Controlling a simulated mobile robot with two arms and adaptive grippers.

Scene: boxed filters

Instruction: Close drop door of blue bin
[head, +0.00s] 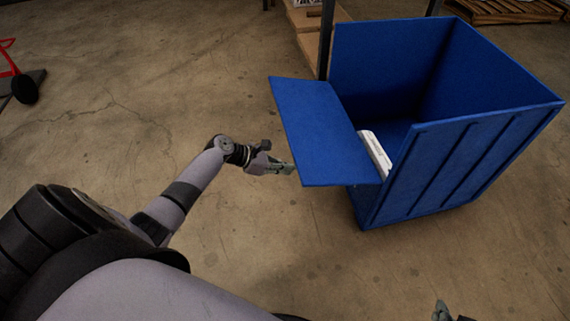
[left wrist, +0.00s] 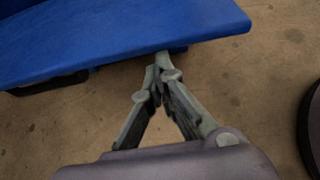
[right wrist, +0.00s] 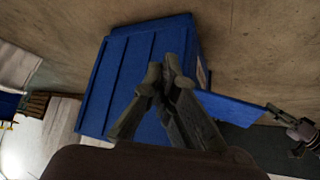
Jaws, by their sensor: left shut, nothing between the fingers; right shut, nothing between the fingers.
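The blue bin (head: 455,160) stands on the floor at the right of the head view, open at the top. Its drop door (head: 315,130) is folded down and sticks out to the left, roughly level. A white box (head: 376,154) shows inside the bin behind the door. My left gripper (head: 290,169) is shut and empty, at the door's outer edge; I cannot tell if it touches. In the left wrist view the fingertips (left wrist: 163,68) are just below the door's edge (left wrist: 130,45). My right gripper (right wrist: 163,75) is shut and empty, with the bin (right wrist: 140,60) beyond it.
A wooden pallet (head: 505,10) lies behind the bin at the top right. A wooden shelf or table with dark posts (head: 326,40) stands close behind the bin. A red-framed wheeled item (head: 14,75) is at the far left. The concrete floor around the left arm is clear.

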